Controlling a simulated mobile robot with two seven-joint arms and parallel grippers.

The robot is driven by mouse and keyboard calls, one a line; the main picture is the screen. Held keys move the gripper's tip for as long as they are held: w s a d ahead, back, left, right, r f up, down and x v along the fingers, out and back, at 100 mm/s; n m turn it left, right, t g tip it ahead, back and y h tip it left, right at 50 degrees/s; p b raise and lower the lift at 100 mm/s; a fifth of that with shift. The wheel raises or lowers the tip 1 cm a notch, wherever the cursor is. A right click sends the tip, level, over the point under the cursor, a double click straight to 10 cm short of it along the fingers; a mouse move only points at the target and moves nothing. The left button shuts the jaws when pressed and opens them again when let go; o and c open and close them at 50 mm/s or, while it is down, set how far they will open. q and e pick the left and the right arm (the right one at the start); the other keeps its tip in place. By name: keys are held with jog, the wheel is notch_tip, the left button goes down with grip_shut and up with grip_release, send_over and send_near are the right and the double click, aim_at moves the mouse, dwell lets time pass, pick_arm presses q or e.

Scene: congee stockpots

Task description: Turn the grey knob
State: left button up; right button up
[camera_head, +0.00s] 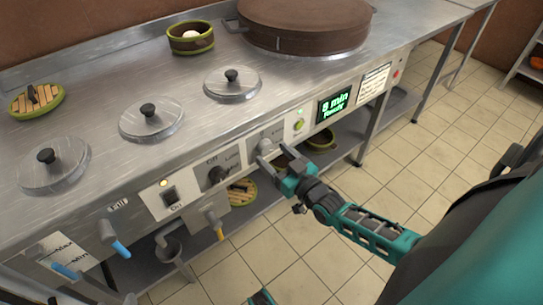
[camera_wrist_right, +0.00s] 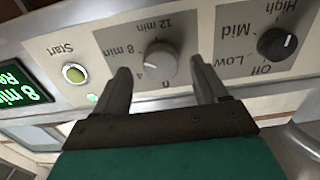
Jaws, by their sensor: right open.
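The grey knob (camera_wrist_right: 158,62) is on the front panel, on a dial marked 0, 4, 8 min and 12 min, which appears upside down in the right wrist view. In the head view the knob (camera_head: 265,146) is partly hidden by my gripper. My right gripper (camera_head: 275,156) is open and faces the panel. In the right wrist view its fingers (camera_wrist_right: 161,70) are spread, one on each side of the knob, with gaps between them and it. I cannot tell exactly where the knob points. My left gripper is not in view.
A black knob (camera_wrist_right: 277,44) marked Off, Low, Mid and High is beside the grey knob. On the other side are a green Start button (camera_wrist_right: 74,73) and a display (camera_head: 333,106) reading 8 min.

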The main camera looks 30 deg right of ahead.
jog(key=shift+w+a, duration=0.1)
jog(key=shift+w, duration=0.85)
jog(key=c, duration=1)
jog(key=shift+c, duration=0.2)
